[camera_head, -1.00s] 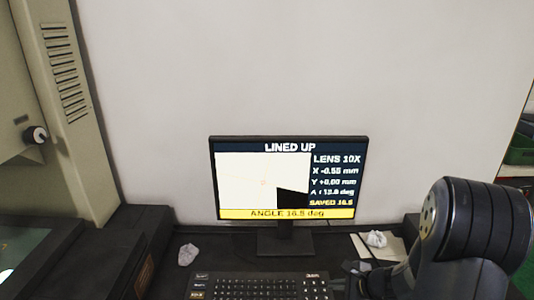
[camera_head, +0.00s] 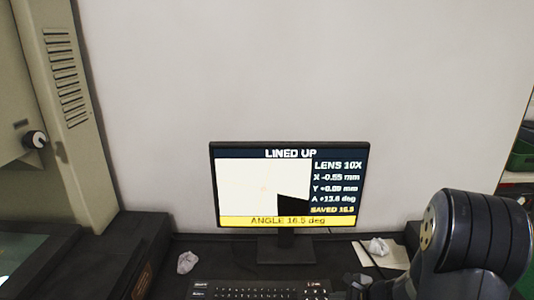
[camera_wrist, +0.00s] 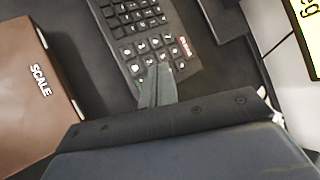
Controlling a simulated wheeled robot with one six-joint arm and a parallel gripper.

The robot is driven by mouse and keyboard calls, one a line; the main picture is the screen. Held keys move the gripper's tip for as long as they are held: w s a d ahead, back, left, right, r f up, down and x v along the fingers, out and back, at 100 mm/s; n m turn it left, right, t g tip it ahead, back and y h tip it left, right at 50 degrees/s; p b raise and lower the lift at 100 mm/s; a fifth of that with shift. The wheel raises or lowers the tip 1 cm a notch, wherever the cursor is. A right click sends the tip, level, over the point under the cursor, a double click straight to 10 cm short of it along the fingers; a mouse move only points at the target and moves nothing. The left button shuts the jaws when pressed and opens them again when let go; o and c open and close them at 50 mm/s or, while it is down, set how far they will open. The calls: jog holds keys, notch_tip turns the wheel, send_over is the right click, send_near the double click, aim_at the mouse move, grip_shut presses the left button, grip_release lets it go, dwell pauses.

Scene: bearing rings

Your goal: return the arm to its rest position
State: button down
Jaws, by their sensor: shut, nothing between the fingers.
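My gripper (camera_wrist: 160,74) shows in the wrist view as a narrow grey-green pair of fingers, shut with nothing between them. Its tips overlap the number-pad end of the black keyboard (camera_wrist: 128,22) in that view; I cannot tell the height between them. In the head view my dark arm (camera_head: 470,235) fills the lower right corner, and the gripper itself is out of sight there. The monitor (camera_head: 290,146) reads "LINED UP", with an angle of 16.5 deg and a saved value of 16.5.
The keyboard (camera_head: 240,291) lies below the monitor. A brown box marked SCALE (camera_wrist: 35,110) lies left of the fingers in the wrist view. Crumpled white pieces lie at left (camera_head: 187,262) and right (camera_head: 377,246). A large beige machine (camera_head: 50,110) stands at left.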

notch_tip(320, 180, down, 2)
jog(key=shift+f+b, duration=0.1)
jog(key=shift+b, duration=0.7)
jog(key=shift+r+b, duration=0.2)
jog(key=shift+b, duration=0.6)
notch_tip(320, 180, up, 2)
jog(key=shift+r+p, duration=0.2)
jog(key=shift+p, duration=0.95)
notch_tip(320, 180, down, 2)
jog(key=shift+f+b, duration=0.2)
jog(key=shift+b, duration=0.8)
jog(key=shift+r+p, duration=0.4)
jog(key=shift+p, duration=1.3)
